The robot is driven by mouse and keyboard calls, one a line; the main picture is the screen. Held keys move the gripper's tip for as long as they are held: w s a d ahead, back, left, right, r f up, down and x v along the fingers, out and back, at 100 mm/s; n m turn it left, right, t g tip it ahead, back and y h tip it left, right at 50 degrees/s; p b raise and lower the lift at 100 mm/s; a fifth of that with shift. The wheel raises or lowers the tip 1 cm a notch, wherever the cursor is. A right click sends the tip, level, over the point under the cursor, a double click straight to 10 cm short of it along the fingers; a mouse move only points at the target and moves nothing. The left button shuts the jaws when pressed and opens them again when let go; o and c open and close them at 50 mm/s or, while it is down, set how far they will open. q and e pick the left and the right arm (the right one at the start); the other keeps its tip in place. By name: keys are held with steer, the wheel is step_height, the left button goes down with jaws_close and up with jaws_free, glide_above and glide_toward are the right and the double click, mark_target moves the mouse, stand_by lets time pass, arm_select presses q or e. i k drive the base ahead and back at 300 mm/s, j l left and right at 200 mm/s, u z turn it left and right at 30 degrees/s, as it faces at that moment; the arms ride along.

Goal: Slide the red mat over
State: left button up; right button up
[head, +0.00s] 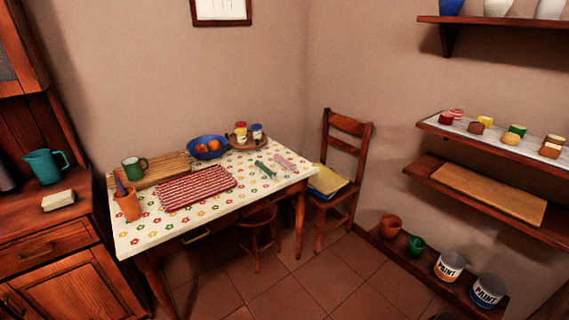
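The red mat (197,187) is a woven rectangle with white stripes. It lies flat near the middle of the table (192,226), which has a white top with flower prints. A brown wooden board (163,171) with a green mug (134,168) on it lies just behind the mat. A terracotta pot (127,205) holding utensils stands at the left of the mat. A blue bowl (208,152) of orange fruit stands behind its right end. Neither of my grippers shows in the head view.
Small green and pink items (285,162) lie on the table right of the mat, before a round tray with two jars (240,133). The front strip of tabletop is clear. A wooden chair (346,150) stands right; a stool (259,217) is partly under the table.

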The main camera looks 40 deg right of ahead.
mark_target(176, 194)
steer(key=i+j+z, duration=0.15)
steer(key=z, duration=0.3)
steer(key=i+j+z, duration=0.2)
steer(key=z, duration=0.2)
steer(key=i+j+z, duration=0.3)
steer(key=z, duration=0.15)
